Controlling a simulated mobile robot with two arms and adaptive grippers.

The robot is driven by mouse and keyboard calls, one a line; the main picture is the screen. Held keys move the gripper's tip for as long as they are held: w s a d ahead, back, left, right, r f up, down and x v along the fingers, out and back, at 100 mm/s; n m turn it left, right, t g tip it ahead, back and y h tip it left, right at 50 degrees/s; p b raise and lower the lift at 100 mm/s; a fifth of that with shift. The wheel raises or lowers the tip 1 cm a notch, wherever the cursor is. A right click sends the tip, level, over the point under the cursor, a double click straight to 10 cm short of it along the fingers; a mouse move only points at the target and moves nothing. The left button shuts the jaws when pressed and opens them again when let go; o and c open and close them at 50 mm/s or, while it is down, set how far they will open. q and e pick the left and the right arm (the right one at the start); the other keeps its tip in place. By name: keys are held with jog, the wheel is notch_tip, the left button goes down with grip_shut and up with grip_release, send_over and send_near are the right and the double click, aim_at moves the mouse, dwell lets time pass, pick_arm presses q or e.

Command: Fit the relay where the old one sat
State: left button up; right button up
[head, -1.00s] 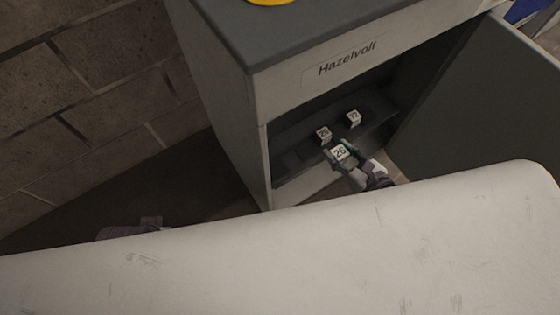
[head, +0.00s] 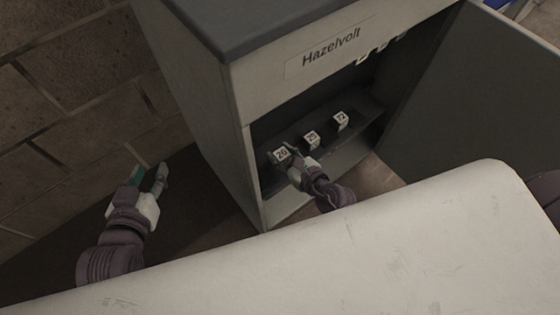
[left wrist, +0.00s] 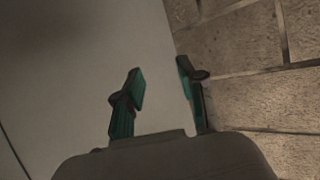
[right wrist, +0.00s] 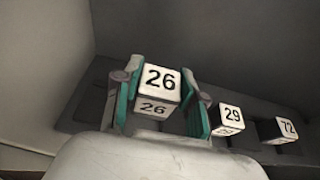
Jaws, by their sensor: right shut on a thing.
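A white relay marked 26 (head: 281,154) is between the fingers of my right gripper (head: 285,158), inside the open cabinet at the left end of a row. The right wrist view shows relay 26 (right wrist: 157,82) between the teal finger pads (right wrist: 160,100). Its underside is hidden, so I cannot tell whether it is seated. Relay 29 (head: 311,138) and relay 72 (head: 341,120) stand to its right on the dark rail. My left gripper (head: 150,172) is open and empty, outside the cabinet on the left; its parted fingers also show in the left wrist view (left wrist: 160,92).
The grey cabinet (head: 190,110) is labelled Hazelvolt (head: 331,47). Its dark door (head: 455,105) stands open on the right. Small pale items (head: 381,47) show under the opening's top edge. A brick wall (head: 60,110) is at left; a pale scuffed surface (head: 330,255) fills the foreground.

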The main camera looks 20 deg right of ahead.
aim_at(286, 165)
jog(key=shift+w+a+f, duration=0.15)
jog(key=shift+w+f, duration=0.3)
jog(key=shift+f+b, duration=0.2)
jog(key=shift+b, duration=0.1)
notch_tip(286, 165, down, 3)
jog(key=shift+f+b, duration=0.1)
jog(key=shift+b, duration=1.1)
pick_arm(q)
notch_tip(286, 165, up, 13)
jog(key=w+d+t+h, duration=0.1)
jog(key=d+t+h, duration=0.1)
jog(key=t, duration=0.6)
jog(key=shift+w+d+t+h, duration=0.15)
jog(key=shift+w+t+h, duration=0.15)
jog(key=shift+h, duration=0.2)
jog(key=shift+r, duration=0.1)
pick_arm(e)
jog(key=shift+f, duration=0.1)
jog(key=o, duration=1.1)
pick_arm(q)
jog(key=shift+s+r+m, duration=0.1)
jog(key=shift+r+m, duration=0.1)
jog(key=shift+m, duration=0.1)
pick_arm(e)
jog(key=shift+o, duration=0.2)
